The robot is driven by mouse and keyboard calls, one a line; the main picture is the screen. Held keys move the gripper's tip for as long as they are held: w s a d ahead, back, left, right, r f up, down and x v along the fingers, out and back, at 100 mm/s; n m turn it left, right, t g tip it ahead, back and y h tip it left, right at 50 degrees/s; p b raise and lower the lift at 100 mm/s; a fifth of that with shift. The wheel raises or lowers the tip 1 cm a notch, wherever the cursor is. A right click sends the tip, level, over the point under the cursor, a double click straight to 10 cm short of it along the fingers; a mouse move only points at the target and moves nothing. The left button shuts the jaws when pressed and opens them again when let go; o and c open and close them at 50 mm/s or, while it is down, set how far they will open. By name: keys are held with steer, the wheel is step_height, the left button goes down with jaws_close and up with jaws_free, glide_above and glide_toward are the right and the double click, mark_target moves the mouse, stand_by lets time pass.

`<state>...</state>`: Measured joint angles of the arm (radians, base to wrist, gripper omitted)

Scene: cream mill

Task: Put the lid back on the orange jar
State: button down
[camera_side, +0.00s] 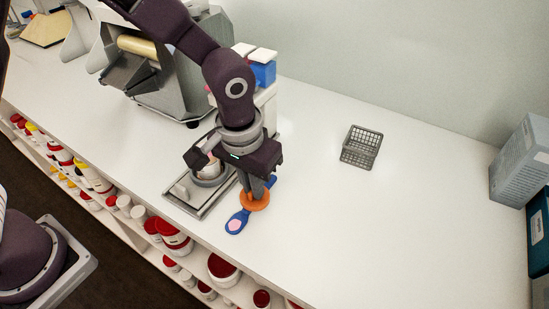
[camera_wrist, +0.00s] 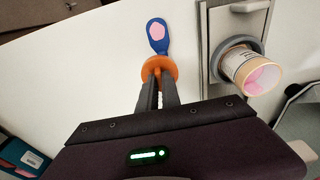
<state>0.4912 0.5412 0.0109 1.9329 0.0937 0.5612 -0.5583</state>
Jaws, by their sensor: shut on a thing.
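My gripper (camera_side: 257,190) points down over the counter and is shut on the orange lid (camera_side: 254,204), a round disc at the fingertips. In the wrist view, my fingertips (camera_wrist: 158,76) meet at the lid (camera_wrist: 169,66). I cannot tell whether the lid touches the counter. The open jar (camera_side: 211,167) is left of my gripper in the side view, partly hidden by my arm. In the wrist view, the jar (camera_wrist: 240,60) is at the right, with a pale label and pink contents, and sits in a round grey holder.
A blue spatula (camera_side: 243,217) with a pink patch lies partly behind or under the lid. The jar's holder stands on a metal tray (camera_side: 209,208). A grey wire basket (camera_side: 361,147) stands farther right. Shelves of tubs line the front.

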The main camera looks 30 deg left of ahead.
mark_target(247, 204)
steer(key=shift+s+r, duration=0.2)
steer(key=shift+s, duration=0.3)
steer(key=shift+s+r, duration=0.2)
steer(key=shift+s, duration=0.25)
step_height(247, 204, up, 15)
steer(key=w+a+n, duration=0.3)
steer(key=a+n, duration=0.3)
steer(key=a, duration=0.7)
step_height(247, 204, down, 10)
steer(key=shift+w+r+y, duration=0.15)
steer(key=shift+r+y, duration=0.1)
steer(key=shift+y, duration=0.05)
steer(key=shift+d+f, duration=0.1)
steer(key=shift+f, duration=0.5)
stand_by(0.6)
steer(key=c, duration=1.5)
jaws_free()
